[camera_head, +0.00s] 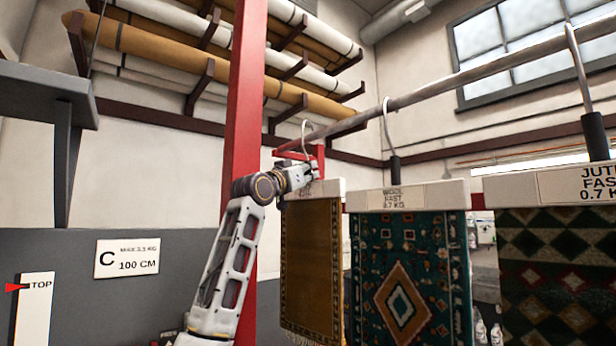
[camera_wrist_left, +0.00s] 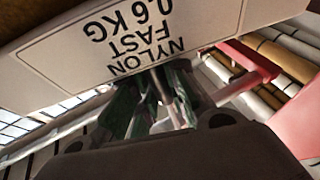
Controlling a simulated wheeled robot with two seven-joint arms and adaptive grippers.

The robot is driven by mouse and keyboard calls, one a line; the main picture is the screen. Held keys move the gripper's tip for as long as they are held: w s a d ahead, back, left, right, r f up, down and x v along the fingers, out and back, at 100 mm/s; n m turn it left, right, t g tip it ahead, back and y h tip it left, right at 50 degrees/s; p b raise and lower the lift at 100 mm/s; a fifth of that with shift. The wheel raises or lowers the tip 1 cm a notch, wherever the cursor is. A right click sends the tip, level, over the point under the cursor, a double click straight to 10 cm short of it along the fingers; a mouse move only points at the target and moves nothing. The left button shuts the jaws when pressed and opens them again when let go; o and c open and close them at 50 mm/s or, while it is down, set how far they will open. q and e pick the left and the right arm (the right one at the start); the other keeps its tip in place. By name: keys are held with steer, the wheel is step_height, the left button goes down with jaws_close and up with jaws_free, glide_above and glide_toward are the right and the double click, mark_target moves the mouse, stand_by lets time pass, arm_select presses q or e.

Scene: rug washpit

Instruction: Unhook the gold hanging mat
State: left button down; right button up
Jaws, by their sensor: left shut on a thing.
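The gold mat (camera_head: 312,265) with a dark patterned border hangs from a white clamp bar (camera_head: 328,187) at the left end of the row. Its thin metal hook (camera_head: 304,135) curves over the sloping rail (camera_head: 440,87). My left gripper (camera_head: 306,176) is at the hook's lower stem, just above the bar, and is shut on it. In the left wrist view, the green fingers (camera_wrist_left: 150,105) close around the stem beside the bar's label (camera_wrist_left: 140,45), which reads NYLON FAST 0.6 KG. My arm hides part of the stem and bar. My right gripper is not in view.
A green patterned mat (camera_head: 405,275) hangs close to the right, with a dark diamond mat (camera_head: 555,275) beyond it. A red post (camera_head: 246,110) stands close to my left arm. Rolled rugs (camera_head: 180,55) lie on wall brackets behind.

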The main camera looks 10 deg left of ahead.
arm_select(q)
steer(key=shift+r, duration=0.25)
steer(key=shift+s+a, duration=0.1)
steer(key=shift+s, duration=0.1)
steer(key=s+a+b, duration=0.7)
steer(key=s, duration=0.6)
stand_by(2.7)
stand_by(0.6)
